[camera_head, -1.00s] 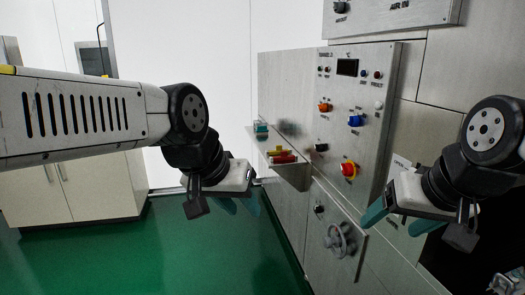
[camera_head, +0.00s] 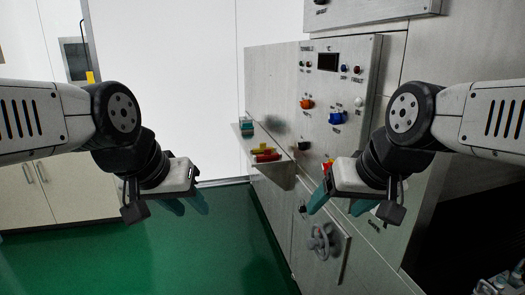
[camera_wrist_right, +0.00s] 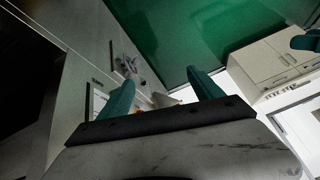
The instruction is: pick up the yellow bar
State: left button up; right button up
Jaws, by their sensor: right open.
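The yellow bar (camera_head: 261,147) is a small piece lying on a narrow metal shelf (camera_head: 277,175) fixed to the washer's panel. A red piece (camera_head: 267,155) lies right in front of it. My right gripper (camera_head: 340,203) is open and empty, to the right of the shelf and in front of the panel. Its two teal fingers stand apart in the right wrist view (camera_wrist_right: 163,90). My left gripper (camera_head: 185,205) is to the left of the shelf, over the green floor, with its teal fingertips apart and nothing seen between them. The bar cannot be made out in the right wrist view.
A teal piece (camera_head: 247,127) sits at the shelf's far end. The control panel (camera_head: 345,75) has knobs and buttons, and a grey handwheel (camera_head: 320,240) sits below. A beige cabinet (camera_head: 65,190) stands at the left. The green floor (camera_head: 190,255) is clear.

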aim_at(264, 145)
jog(key=i+j, duration=0.25)
jog(key=i, duration=0.25)
jog(key=i+j, duration=0.2)
jog(key=i, duration=0.3)
jog(key=i+j+z, duration=0.1)
jog(key=i, duration=0.4)
jog(key=i+j, duration=0.65)
jog(key=i, duration=0.3)
jog(key=z, duration=0.05)
